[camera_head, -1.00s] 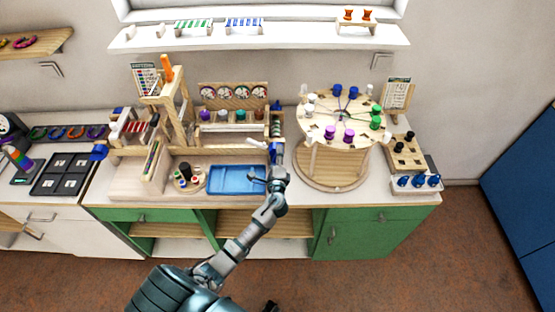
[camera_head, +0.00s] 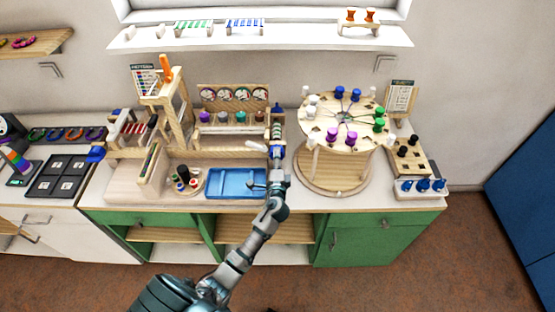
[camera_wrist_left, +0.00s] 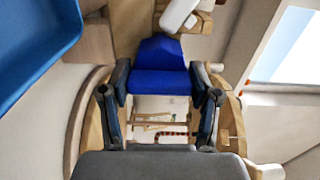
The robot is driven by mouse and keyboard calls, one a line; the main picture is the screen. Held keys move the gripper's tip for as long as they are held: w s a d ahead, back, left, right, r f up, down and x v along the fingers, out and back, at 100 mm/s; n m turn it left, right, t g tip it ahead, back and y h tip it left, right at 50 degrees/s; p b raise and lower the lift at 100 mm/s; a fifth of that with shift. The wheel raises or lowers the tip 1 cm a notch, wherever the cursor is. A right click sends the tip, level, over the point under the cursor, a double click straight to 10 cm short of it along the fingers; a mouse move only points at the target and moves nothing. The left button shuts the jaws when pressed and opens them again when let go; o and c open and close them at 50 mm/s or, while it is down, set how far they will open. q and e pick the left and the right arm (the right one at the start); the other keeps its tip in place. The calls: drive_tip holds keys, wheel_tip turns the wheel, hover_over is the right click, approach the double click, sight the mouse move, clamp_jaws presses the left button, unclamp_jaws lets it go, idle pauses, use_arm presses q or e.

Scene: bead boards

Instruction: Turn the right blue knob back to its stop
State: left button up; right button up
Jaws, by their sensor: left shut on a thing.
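The right blue knob (camera_head: 277,151) is at the right end of the wooden bead frame, just left of the round wooden turntable. In the left wrist view, the blue knob (camera_wrist_left: 160,72) sits between the two dark fingers. My left gripper (camera_head: 277,157) is shut on it; the fingers (camera_wrist_left: 160,88) press on its left and right sides. The gripper and wrist hide the knob's near side in the head view. Another blue knob (camera_head: 96,154) is at the frame's left end. My right gripper is not seen.
A white handle (camera_head: 256,147) is close left of the held knob. The blue tray (camera_head: 213,190) lies left of my wrist. The turntable (camera_head: 322,128) with coloured pegs stands close on the right. A block with blue pegs (camera_head: 422,185) is farther right.

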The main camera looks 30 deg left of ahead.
use_arm(q)
drive_tip(key=shift+s+f, duration=0.1)
drive_tip(key=shift+f, duration=0.25)
drive_tip(key=o, duration=0.9)
drive_tip(key=shift+c, duration=0.2)
drive_tip(key=o, duration=0.3)
drive_tip(key=shift+a+r, duration=0.1)
drive_tip(key=shift+r, duration=0.05)
drive_tip(key=shift+s, duration=0.1)
drive_tip(key=v, duration=1.1)
drive_tip(key=shift+s+d, duration=0.2)
drive_tip(key=shift+s, duration=0.15)
